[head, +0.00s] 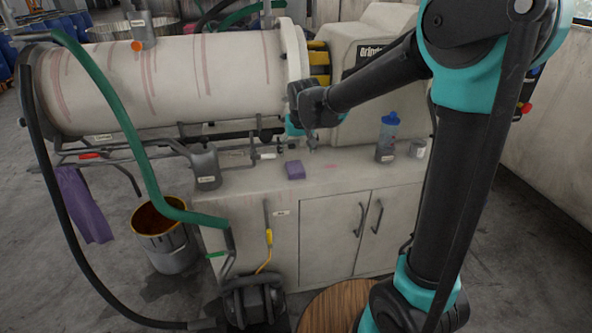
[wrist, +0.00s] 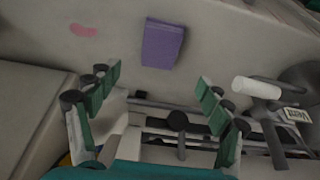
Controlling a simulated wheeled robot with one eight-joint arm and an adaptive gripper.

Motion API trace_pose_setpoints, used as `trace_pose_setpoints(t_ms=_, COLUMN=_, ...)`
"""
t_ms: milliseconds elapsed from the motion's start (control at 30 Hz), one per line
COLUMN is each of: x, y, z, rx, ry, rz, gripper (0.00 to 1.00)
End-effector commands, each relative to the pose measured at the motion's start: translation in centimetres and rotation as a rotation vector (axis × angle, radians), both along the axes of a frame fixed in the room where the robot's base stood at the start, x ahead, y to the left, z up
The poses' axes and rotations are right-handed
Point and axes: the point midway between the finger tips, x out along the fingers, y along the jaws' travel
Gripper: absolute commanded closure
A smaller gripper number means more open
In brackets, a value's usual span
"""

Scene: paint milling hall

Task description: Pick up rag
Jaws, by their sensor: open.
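A small purple folded rag (head: 295,170) lies flat on the beige bench top, near its front edge. In the wrist view the same purple piece (wrist: 162,44) lies beyond my fingertips, a little above the middle of the picture. A second purple cloth (head: 84,206) hangs from a rail at the far left of the head view. My gripper (head: 303,130) is above the bench, just behind and above the folded piece. In the wrist view my gripper (wrist: 158,80) has its green-padded fingers spread wide with nothing between them.
A blue-capped bottle (head: 387,140) and a small pale cup (head: 418,148) stand right on the bench. A dark can (head: 205,167) stands left. Valve pipework (wrist: 178,122) runs below my fingers in the wrist view. The large mill drum (head: 170,80) lies behind; a green hose (head: 120,120) crosses left.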

Motion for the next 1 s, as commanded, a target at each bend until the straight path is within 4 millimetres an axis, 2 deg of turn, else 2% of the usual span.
trace_pose_setpoints(t_ms=133, x=0.9, y=0.2, z=-2.2, rx=0.000, ry=0.000, rz=0.000, gripper=0.21)
trace_pose_setpoints(t_ms=467, x=1.7, y=0.4, z=-4.2, rx=0.000, ry=0.000, rz=0.000, gripper=0.21)
trace_pose_setpoints(t_ms=733, x=3.0, y=0.6, z=-7.4, rx=0.000, ry=0.000, rz=-0.001, gripper=0.21)
trace_pose_setpoints(t_ms=1000, x=3.4, y=0.7, z=-8.4, rx=0.000, ry=0.000, rz=-0.001, gripper=0.21)
